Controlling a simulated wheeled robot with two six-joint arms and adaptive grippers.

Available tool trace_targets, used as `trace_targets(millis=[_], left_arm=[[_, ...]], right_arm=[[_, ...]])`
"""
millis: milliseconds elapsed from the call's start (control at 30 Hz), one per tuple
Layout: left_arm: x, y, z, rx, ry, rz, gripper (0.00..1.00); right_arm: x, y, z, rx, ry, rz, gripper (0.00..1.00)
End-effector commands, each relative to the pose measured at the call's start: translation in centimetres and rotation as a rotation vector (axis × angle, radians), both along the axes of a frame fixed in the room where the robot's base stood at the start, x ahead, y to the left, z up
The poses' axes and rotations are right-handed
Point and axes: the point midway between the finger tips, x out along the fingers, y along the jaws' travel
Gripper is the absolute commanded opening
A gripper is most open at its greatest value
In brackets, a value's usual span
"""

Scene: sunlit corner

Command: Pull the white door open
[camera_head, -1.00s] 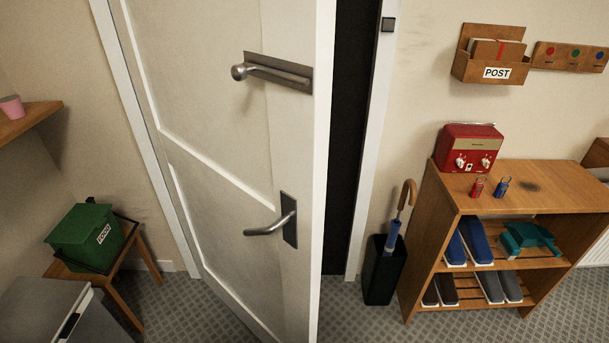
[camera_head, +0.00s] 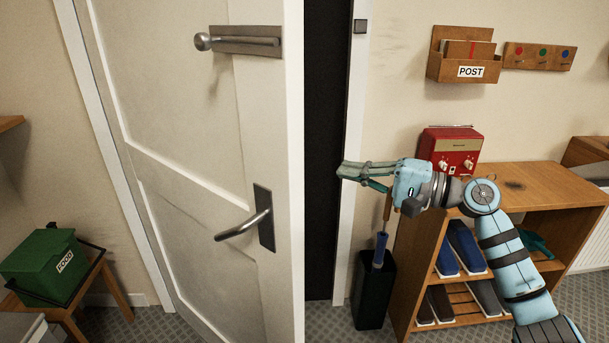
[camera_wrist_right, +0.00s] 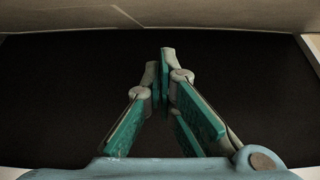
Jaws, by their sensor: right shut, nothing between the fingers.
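The white door (camera_head: 190,150) stands ajar, with a dark gap (camera_head: 325,150) between its free edge and the white frame at its right. Its metal lever handle (camera_head: 246,226) is on a dark plate near the free edge. A metal bar with a round knob (camera_head: 240,40) is higher up. My right gripper (camera_head: 340,170) is shut and empty. In the head view it appears at the gap's right side, apart from the door edge. In the right wrist view its fingers (camera_wrist_right: 163,60) meet in front of the dark opening. My left gripper is in neither view.
A black umbrella stand (camera_head: 375,290) stands right of the opening. A green box (camera_head: 45,265) sits on a stool at left. The wall holds a post box (camera_head: 465,65).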

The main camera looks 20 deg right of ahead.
Motion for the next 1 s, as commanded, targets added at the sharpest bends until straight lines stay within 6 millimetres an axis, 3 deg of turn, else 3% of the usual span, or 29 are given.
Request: trace_targets(millis=[333,600,1000], left_arm=[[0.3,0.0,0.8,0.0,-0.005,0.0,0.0],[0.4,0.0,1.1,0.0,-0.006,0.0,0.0],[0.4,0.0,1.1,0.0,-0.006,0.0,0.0]], right_arm=[[5.0,5.7,0.2,0.004,0.0,0.0,0.0],[2.9,8.5,0.0,-0.001,-0.001,-0.002,0.0],[2.8,8.8,-0.1,0.0,0.0,-0.004,0.0]])
